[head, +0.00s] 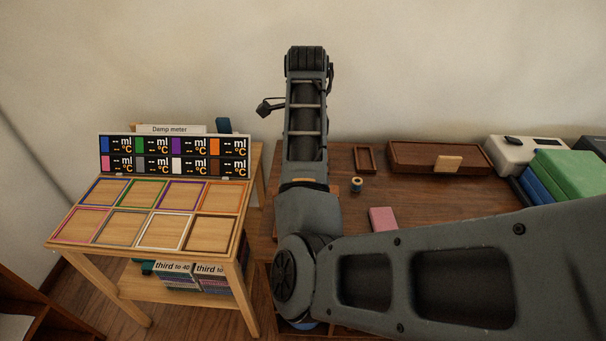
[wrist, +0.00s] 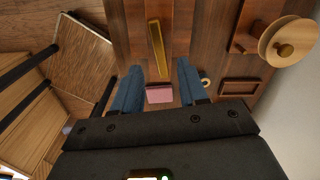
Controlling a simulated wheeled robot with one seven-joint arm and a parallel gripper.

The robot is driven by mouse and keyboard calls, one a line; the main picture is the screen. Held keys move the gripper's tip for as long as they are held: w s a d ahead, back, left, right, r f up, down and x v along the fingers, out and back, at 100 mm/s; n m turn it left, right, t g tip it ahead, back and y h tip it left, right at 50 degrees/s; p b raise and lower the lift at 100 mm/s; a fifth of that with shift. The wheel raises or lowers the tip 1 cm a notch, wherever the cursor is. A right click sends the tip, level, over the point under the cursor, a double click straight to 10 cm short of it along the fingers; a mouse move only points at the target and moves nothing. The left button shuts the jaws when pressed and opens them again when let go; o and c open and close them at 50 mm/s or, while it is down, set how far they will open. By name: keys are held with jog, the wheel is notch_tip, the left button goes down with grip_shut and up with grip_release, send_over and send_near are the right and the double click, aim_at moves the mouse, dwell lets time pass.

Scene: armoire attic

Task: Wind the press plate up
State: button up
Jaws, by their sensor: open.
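In the wrist view, a round pale wooden wheel (wrist: 301,36) with a brown knob (wrist: 285,50) stands at the upper right, beside a reddish wooden block (wrist: 246,42). It looks like the winding wheel of the press. I cannot make out the press plate for certain. My gripper (wrist: 159,66) is open and empty, with blue fingers apart, well to the left of the wheel. In the head view my arm covers the middle of the desk, and the wheel and gripper do not show.
A pink block (head: 383,219) lies on the dark desk (head: 340,160), near a thread spool (head: 356,184) and a small tray (head: 364,158). A brass bar (wrist: 156,48) shows in the wrist view. A wooden box (head: 430,157) is behind. A light table (head: 90,253) with coloured frames stands left.

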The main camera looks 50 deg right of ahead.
jog(key=shift+d+f, duration=0.1)
jog(key=shift+f, duration=0.35)
jog(key=shift+s+f, duration=0.15)
jog(key=shift+f, duration=0.75)
jog(key=shift+w+d+f, duration=0.1)
jog(key=shift+w+f, duration=0.1)
jog(key=shift+f, duration=0.35)
jog(key=shift+s+a+f, duration=0.15)
jog(key=shift+a+f, duration=0.05)
jog(key=shift+f, duration=1.8)
grip_shut()
